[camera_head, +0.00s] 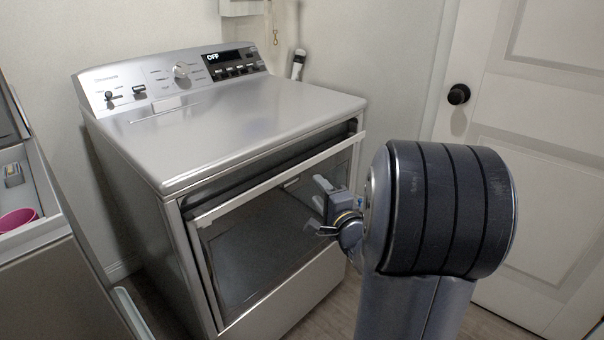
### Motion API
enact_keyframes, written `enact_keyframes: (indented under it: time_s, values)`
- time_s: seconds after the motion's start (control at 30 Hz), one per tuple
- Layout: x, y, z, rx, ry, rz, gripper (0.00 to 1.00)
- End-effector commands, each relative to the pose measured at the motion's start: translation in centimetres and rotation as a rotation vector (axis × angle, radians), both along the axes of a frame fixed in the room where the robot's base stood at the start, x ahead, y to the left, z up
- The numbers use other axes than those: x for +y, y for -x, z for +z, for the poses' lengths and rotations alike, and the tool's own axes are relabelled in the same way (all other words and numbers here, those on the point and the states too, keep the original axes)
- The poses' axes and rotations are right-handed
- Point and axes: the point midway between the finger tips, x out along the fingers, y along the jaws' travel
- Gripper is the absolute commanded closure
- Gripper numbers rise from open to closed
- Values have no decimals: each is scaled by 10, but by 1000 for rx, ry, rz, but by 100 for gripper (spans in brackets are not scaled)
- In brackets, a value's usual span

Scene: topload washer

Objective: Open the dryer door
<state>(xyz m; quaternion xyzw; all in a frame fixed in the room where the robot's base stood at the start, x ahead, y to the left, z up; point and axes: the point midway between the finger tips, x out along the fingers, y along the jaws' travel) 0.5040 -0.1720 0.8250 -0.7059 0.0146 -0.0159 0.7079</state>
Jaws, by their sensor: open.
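The dryer (235,120) is a silver machine with a control panel at the back whose display reads OFF. Its door (250,250) is on the front, with a dark glass panel in a silver frame. The door's top edge stands out from the body, with a dark gap above and behind it, so it looks slightly ajar at the top. My gripper (320,208) is open and empty, in front of the upper right part of the door. It hides some of the glass and frame. I cannot tell whether it touches the door.
A white room door (540,150) with a black knob (459,94) is at the right. Some bare floor shows below the dryer's front.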

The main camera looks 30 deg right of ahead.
Motion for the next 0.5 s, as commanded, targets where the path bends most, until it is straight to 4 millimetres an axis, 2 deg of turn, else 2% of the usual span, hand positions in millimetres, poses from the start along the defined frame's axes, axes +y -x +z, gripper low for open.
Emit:
enact_keyframes:
  time_s: [0.3, 0.5]
  values:
    - [-1, -57, -2, 1, 2, 2, 55]
    - [-3, -87, -1, 2, 2, 0, 55]
